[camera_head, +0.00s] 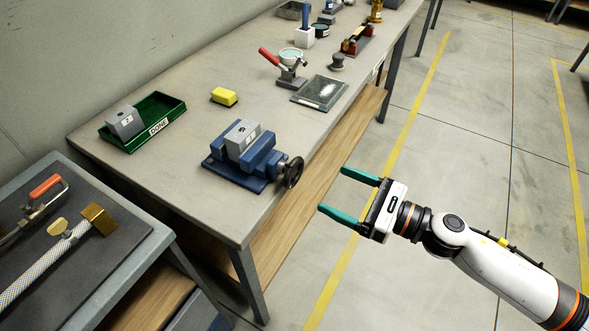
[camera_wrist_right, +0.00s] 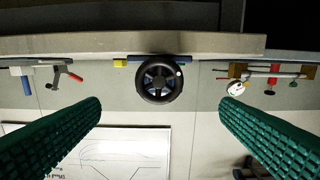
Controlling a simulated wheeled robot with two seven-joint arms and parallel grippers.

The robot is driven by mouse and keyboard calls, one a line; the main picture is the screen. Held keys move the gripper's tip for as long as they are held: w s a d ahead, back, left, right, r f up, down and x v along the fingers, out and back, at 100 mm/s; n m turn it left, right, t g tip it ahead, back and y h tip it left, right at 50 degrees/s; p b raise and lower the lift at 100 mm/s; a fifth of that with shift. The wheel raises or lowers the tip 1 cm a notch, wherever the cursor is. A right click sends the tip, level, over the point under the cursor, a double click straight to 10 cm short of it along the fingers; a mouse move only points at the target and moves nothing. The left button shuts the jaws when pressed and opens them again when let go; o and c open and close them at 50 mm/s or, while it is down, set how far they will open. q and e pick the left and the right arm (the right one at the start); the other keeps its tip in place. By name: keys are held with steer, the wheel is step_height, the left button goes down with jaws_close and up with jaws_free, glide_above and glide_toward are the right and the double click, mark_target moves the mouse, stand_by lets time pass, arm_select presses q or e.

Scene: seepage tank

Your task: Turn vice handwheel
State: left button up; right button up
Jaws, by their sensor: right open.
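A blue vice (camera_head: 243,163) stands near the front edge of the grey workbench, with a grey block marked 1 (camera_head: 242,137) between its jaws. Its black handwheel (camera_head: 292,172) faces the bench's front edge. In the right wrist view the handwheel (camera_wrist_right: 159,79) shows face-on, between and beyond the two fingers. My right gripper (camera_head: 341,192) has green fingers, spread wide and empty. It is in front of the bench, pointing at the handwheel and apart from it. My left gripper is not in view.
A green tray marked DONE (camera_head: 172,140) holds a grey block marked 2 (camera_head: 124,122). A side table (camera_head: 128,252) with tools stands at lower left. Floor at right is clear.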

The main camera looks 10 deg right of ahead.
mark_target(297, 172)
steer(key=p+x, duration=0.3)
steer(key=x, duration=0.6)
steer(key=shift+w+a+r, duration=0.15)
steer(key=shift+x, duration=0.8)
steer(key=shift+c, duration=0.3)
steer(key=c, duration=0.9)
steer(key=shift+c, duration=0.2)
